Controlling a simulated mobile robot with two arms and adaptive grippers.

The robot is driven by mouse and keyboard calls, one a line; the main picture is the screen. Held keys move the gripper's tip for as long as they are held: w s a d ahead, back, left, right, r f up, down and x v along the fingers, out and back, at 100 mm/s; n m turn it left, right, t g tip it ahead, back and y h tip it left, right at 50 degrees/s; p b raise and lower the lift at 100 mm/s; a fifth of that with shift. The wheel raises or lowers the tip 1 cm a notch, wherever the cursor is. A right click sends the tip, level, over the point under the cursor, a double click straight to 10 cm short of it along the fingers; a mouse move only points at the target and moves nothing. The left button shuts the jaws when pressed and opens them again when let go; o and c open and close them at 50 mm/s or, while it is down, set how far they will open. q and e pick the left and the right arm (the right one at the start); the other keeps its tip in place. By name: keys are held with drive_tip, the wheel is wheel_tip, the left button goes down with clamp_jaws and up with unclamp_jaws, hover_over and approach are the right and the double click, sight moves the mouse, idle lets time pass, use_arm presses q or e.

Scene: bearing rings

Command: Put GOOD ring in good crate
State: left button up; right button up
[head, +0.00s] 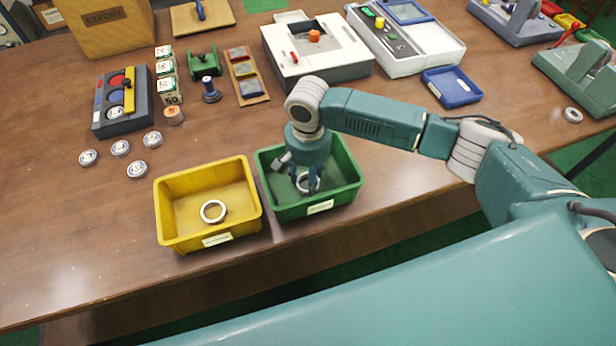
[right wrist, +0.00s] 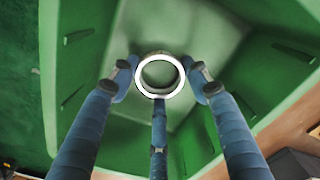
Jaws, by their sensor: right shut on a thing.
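My right gripper (head: 308,188) reaches down into the green crate (head: 353,168), which has a white label on its front. It is shut on a metal ring (head: 303,184), held inside the crate's walls. In the right wrist view the ring (right wrist: 159,76) sits between the fingers, over the crate floor (right wrist: 200,50). I cannot tell whether the ring touches the floor. Another ring (head: 213,211) lies in the yellow crate (head: 171,217) to the left, also labelled. The label texts are too small to read. My left gripper is not in view.
Several round tins (head: 137,169) lie left of the yellow crate. A dark tray (head: 149,107), small boxes (head: 165,70) and a white machine (head: 350,70) stand behind. A blue tray (head: 452,87) sits to the right. A single ring (head: 572,115) lies far right.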

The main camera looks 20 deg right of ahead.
drive_tip(key=o, duration=1.2)
drive_tip(key=shift+f, duration=0.1)
wheel_tip(320, 180, up, 12)
drive_tip(key=shift+r+b, duration=0.15)
drive_tip(key=shift+b, duration=0.65)
